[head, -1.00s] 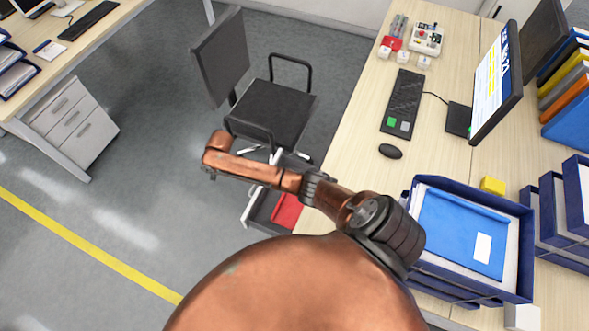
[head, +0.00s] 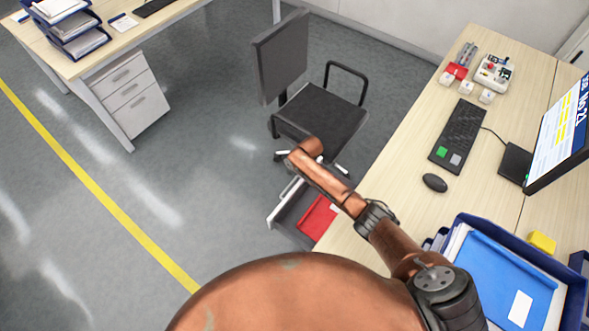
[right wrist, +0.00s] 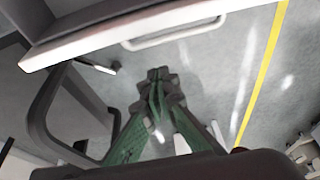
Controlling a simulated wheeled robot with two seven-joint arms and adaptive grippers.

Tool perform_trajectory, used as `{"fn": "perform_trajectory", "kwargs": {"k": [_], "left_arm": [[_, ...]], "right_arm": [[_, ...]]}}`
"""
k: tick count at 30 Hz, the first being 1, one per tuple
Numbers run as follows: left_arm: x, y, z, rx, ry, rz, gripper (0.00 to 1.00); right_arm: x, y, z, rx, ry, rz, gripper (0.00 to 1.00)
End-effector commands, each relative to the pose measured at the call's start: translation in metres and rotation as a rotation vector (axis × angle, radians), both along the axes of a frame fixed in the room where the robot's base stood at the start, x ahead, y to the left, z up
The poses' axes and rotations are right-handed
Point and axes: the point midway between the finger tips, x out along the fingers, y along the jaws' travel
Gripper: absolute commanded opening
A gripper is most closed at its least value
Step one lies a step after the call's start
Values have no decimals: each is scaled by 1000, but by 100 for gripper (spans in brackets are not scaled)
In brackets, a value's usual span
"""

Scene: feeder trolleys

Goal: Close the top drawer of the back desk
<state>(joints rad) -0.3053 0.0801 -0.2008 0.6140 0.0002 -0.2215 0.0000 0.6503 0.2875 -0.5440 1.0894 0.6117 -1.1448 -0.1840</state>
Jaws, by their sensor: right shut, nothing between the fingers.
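An open drawer (head: 299,212) sticks out from under the right-hand desk (head: 402,202) in the head view. A red item (head: 318,217) lies inside it. Its pale front (head: 284,203) faces left. In the right wrist view a white drawer front (right wrist: 115,40) with a bar handle (right wrist: 175,36) crosses the top. My right gripper (right wrist: 158,78) has green fingers, shut and empty, below the handle in that picture; I see no clear contact. In the head view my right arm reaches over the desk edge near the drawer, and its fingers are hidden. My left gripper is not in view.
An office chair (head: 321,115) stands just behind the drawer. A blue tray (head: 575,276), mouse (head: 435,183), keyboard (head: 458,136) and monitor (head: 560,130) are on the desk. Another desk with a closed drawer unit (head: 128,92) is at upper left. The floor between is clear.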

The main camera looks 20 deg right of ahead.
Motion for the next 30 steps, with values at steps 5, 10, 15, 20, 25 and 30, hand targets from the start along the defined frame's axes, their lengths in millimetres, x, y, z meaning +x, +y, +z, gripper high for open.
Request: {"fn": "perform_trajectory", "kwargs": {"k": [5,10,15,20,25,30], "left_arm": [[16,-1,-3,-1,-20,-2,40],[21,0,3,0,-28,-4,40],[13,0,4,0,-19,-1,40],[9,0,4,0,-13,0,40],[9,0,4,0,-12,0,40],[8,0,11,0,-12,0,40]], "right_arm": [[-3,-4,-17,-2,1,0,0],[-17,-14,-14,0,-2,1,0],[-26,-20,-15,0,-2,1,0],[-27,-22,-16,-1,-1,0,0],[-27,-22,-16,-1,-1,0,0],[-34,-18,-14,-2,1,18,0]]}}
